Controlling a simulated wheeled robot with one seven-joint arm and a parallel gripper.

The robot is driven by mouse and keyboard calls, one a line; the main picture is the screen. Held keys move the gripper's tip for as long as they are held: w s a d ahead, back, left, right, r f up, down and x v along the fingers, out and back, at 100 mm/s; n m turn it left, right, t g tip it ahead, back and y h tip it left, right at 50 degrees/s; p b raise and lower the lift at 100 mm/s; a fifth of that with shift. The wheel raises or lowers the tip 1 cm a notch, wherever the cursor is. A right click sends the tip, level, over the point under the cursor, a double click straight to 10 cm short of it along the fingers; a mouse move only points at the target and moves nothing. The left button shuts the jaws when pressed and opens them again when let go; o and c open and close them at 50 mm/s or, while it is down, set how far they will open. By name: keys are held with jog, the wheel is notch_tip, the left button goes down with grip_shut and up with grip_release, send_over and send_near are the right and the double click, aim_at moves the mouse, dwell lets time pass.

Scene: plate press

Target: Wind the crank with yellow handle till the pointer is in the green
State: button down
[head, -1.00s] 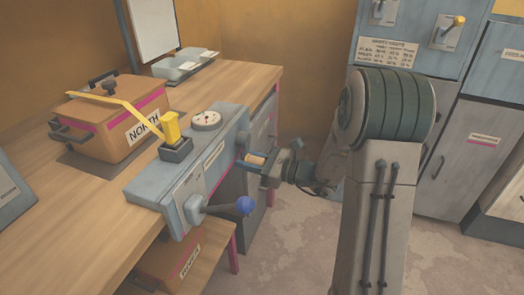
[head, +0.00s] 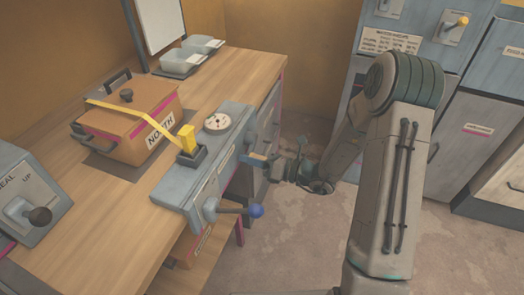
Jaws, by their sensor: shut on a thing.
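A grey-blue press unit (head: 180,190) sits along the bench's front edge. A round white dial (head: 217,122) is on its top; its pointer and any green zone are too small to read. My gripper (head: 268,161) is at the unit's right side, shut on a tan-yellow crank handle (head: 256,156) that sticks out from the unit. The jaws hide part of the handle, and its crank arm is hard to make out. A second crank with a blue knob (head: 255,210) sits nearer on the same side, apart from my gripper.
A yellow block (head: 187,138) stands in a dark holder on the unit. A brown case marked NORTH (head: 130,125), with a yellow strap, is on the bench (head: 255,65). A lever panel (head: 30,200) is at the left. Grey cabinets (head: 460,140) stand behind my arm. Open floor is at lower right.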

jog(key=shift+a+r, duration=0.1)
dwell(0.4)
jog(key=c, duration=1.1)
grip_release()
jog(key=shift+s+d, duration=0.1)
jog(key=shift+d, duration=0.35)
jog(key=v, duration=1.3)
jog(key=shift+p, duration=0.3)
